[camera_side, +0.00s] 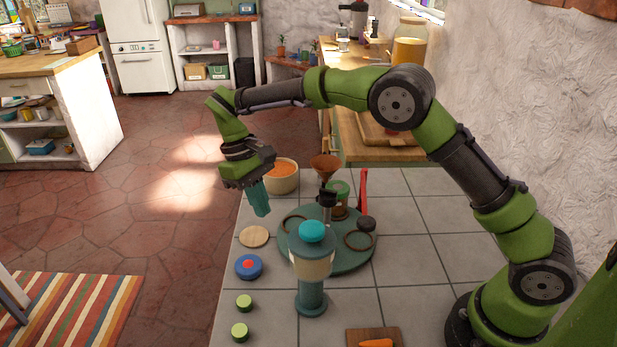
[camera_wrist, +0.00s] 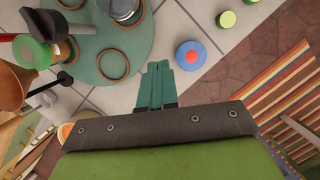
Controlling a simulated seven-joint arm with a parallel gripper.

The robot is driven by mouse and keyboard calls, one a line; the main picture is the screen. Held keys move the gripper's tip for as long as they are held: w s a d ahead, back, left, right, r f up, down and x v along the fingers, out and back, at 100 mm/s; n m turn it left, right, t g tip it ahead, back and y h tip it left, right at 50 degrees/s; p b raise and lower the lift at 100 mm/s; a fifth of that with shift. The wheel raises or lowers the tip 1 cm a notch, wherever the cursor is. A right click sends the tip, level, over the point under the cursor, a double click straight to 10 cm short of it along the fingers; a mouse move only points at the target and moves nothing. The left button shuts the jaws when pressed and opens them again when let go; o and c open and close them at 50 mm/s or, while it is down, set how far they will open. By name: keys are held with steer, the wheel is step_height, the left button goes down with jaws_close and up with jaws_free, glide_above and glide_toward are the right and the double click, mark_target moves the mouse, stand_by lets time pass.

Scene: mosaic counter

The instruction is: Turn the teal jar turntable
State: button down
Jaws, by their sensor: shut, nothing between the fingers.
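The teal turntable (camera_side: 352,261) is a flat round disc on the tiled counter; it also shows at the upper left of the wrist view (camera_wrist: 92,45). Dark rings (camera_side: 358,241) and a small dark knob-like piece (camera_side: 366,224) are on it. A green-lidded jar (camera_side: 340,188) and a copper funnel (camera_side: 325,167) stand at its far side. My gripper (camera_side: 262,212) is up and to the left of the turntable in the side view, apart from it. Its teal fingers are together and empty. In the wrist view the fingertips (camera_wrist: 158,66) appear just beside the disc's edge.
A teal-capped dispenser (camera_side: 312,266) stands in front and hides part of the disc. A bowl of orange contents (camera_side: 281,178) stands behind. A wooden disc (camera_side: 254,237), a blue-and-red button (camera_side: 249,267) and green pieces (camera_side: 244,302) line the left edge.

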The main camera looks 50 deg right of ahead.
steer(key=n, duration=0.3)
glide_toward(285, 252)
steer(key=shift+h, duration=0.4)
steer(key=f, duration=0.5)
steer(key=shift+s+a, duration=0.3)
steer(key=shift+s+d+f, duration=0.2)
steer(key=shift+s+d, duration=0.1)
steer(key=shift+s, duration=0.3)
steer(key=shift+s+d+f, duration=0.2)
steer(key=shift+s+d, duration=0.05)
steer(key=shift+s, duration=0.4)
steer(key=shift+s+d+f, duration=0.15)
steer(key=shift+s+d, duration=0.1)
steer(key=shift+s, duration=0.3)
